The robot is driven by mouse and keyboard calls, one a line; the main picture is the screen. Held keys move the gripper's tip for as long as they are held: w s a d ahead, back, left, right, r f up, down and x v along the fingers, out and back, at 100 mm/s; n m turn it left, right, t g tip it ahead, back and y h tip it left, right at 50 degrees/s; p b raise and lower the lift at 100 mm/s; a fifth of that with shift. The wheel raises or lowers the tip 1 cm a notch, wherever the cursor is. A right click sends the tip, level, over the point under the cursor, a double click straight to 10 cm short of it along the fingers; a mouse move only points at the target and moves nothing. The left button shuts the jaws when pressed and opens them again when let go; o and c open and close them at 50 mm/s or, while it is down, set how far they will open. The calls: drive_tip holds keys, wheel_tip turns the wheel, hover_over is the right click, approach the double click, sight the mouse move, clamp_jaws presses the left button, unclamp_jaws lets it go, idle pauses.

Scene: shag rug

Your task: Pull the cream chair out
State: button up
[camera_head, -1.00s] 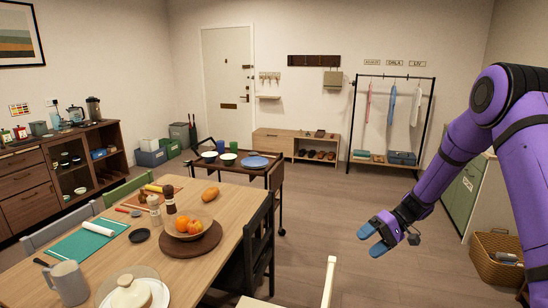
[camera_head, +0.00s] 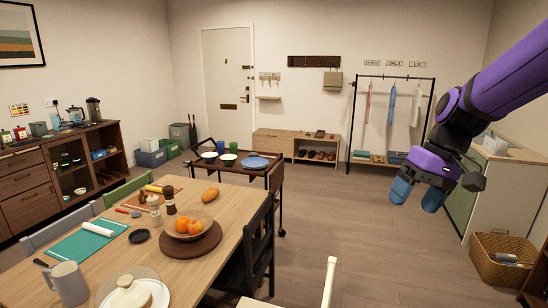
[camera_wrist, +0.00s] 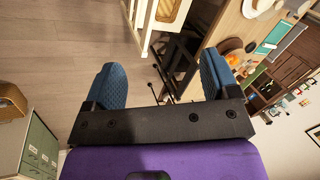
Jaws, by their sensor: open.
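The cream chair shows at the bottom edge of the head view, with a slim upright post (camera_head: 329,282) and a bit of pale seat; the rest is cut off. In the wrist view, a cream slatted chair part (camera_wrist: 160,18) is at the top centre, beside the table. My gripper (camera_head: 416,197) is open and empty, in the air right of the chair, blue fingertips pointing down. In the wrist view, its two blue fingers (camera_wrist: 163,75) stand wide apart with nothing between them, clear of the chair.
The wooden table (camera_head: 222,198) holds a fruit bowl, a mug and dishes. A black chair (camera_head: 259,245) stands at its right side, by the cream chair. A wicker basket (camera_head: 497,268) and a green cabinet (camera_head: 463,195) are at the right. Floor (camera_head: 375,250) between is clear.

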drive_tip(key=s+d+r+m+t+h, duration=0.1)
drive_tip(key=s+r+t+h, duration=0.1)
drive_tip(key=s, duration=0.7)
drive_tip(key=s+d+r+t+h, duration=0.1)
drive_tip(key=s+r+t, duration=0.2)
drive_tip(key=s, duration=0.5)
drive_tip(key=shift+s+d+r+m+h, duration=0.35)
drive_tip(key=shift+r+m+h, duration=0.05)
drive_tip(key=shift+r, duration=0.35)
